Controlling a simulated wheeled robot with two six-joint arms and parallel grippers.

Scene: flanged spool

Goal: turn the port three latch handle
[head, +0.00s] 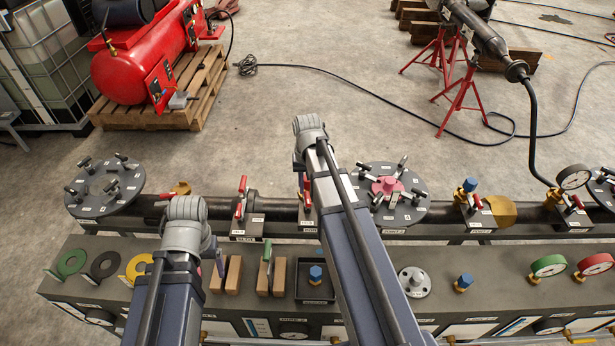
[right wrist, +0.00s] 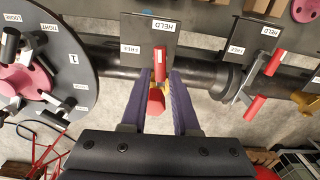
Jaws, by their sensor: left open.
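A red-gripped latch handle (right wrist: 156,101) stands at a grey plate (right wrist: 148,40) marked HELD on the dark pipe. It also shows partly in the head view (head: 307,198), mostly hidden by my right arm. My right gripper (right wrist: 160,75) is open, with its purple fingers on either side of the handle and small gaps showing. In the head view my right gripper (head: 302,182) is partly hidden by its wrist. My left gripper (head: 220,262) is open and low over the bench, by the wooden blocks. I cannot read a port number on the plate.
Another red latch handle (head: 240,197) is to the left on the pipe. A flange with a pink hub (head: 387,187) is close on the right. Wooden blocks (head: 272,275), a black tray (head: 315,290) and coloured rings (head: 138,267) sit on the bench.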

